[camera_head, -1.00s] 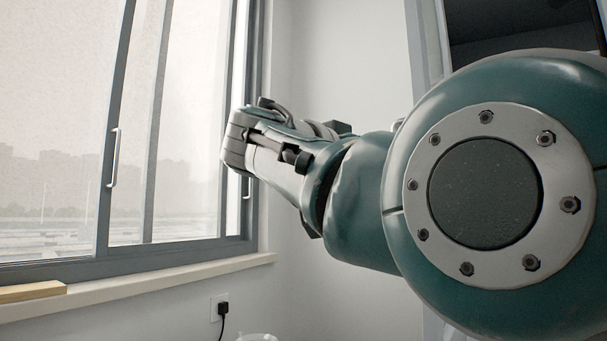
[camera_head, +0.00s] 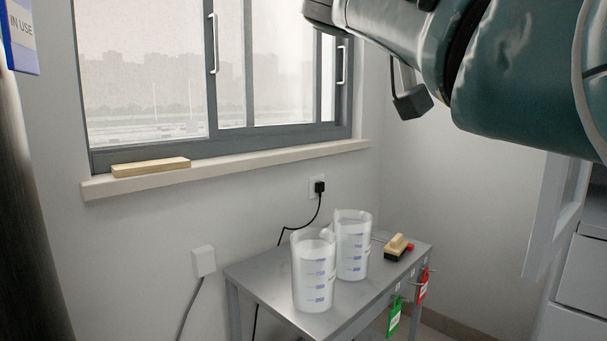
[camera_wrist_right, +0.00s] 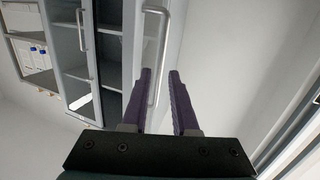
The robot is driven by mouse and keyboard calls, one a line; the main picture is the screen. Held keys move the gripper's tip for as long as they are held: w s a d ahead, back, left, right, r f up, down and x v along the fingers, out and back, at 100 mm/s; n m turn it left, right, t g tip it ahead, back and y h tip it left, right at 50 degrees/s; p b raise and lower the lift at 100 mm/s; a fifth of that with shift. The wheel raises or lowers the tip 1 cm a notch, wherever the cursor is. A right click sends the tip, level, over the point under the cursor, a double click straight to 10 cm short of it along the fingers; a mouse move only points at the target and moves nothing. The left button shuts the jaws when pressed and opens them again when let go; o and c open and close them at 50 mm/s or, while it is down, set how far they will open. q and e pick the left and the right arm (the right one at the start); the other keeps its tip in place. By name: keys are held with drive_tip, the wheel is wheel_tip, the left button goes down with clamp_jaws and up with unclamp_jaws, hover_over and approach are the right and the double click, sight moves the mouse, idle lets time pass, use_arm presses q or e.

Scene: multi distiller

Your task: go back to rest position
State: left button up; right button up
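My right arm comes in at the upper right of the head view, raised high in front of the window and wall. Its gripper is cut off by the top edge there. In the right wrist view my right gripper (camera_wrist_right: 161,100) shows two dark purple fingers standing apart. No object is held between them; a cabinet door's silver handle (camera_wrist_right: 157,55) shows beyond, close to the left finger. I cannot tell whether they touch. My left gripper is in neither view.
A grey metal table (camera_head: 260,281) holds two clear measuring jugs (camera_head: 315,275) (camera_head: 353,250) and a brush (camera_head: 397,246). Green (camera_head: 395,316) and red (camera_head: 422,287) tags hang from its side. A wooden block (camera_head: 150,167) lies on the windowsill (camera_head: 250,162). An open cabinet (camera_wrist_right: 72,60) shows in the wrist view.

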drive_tip(key=s+d+f+n+g+y+p, duration=0.1)
drive_tip(key=s+d+f+n+y+p, duration=0.2)
drive_tip(key=s+f+p, duration=0.4)
drive_tip(key=s+d+f+n+g+y+p, duration=0.1)
drive_tip(key=s+f+n+y+p, duration=0.25)
drive_tip(key=f+y+p, duration=0.35)
drive_tip(key=s+a+r+n+g+y+p, duration=0.1)
drive_tip(key=s+a+n+y+p, duration=0.1)
drive_tip(key=s+p, duration=0.35)
drive_tip(key=s+a+r+n+y+p, duration=0.1)
drive_tip(key=s+a+r+n+p, duration=0.15)
drive_tip(key=s, duration=0.65)
drive_tip(key=s+a+r+n+g+y+p, duration=0.1)
drive_tip(key=s+a+n+y+p, duration=0.15)
drive_tip(key=s, duration=0.45)
wheel_tip(320, 180, up, 38)
drive_tip(key=a+p, duration=0.1)
drive_tip(key=p, duration=3.7)
drive_tip(key=shift+s+f+n, duration=0.15)
drive_tip(key=shift+s+n, duration=0.3)
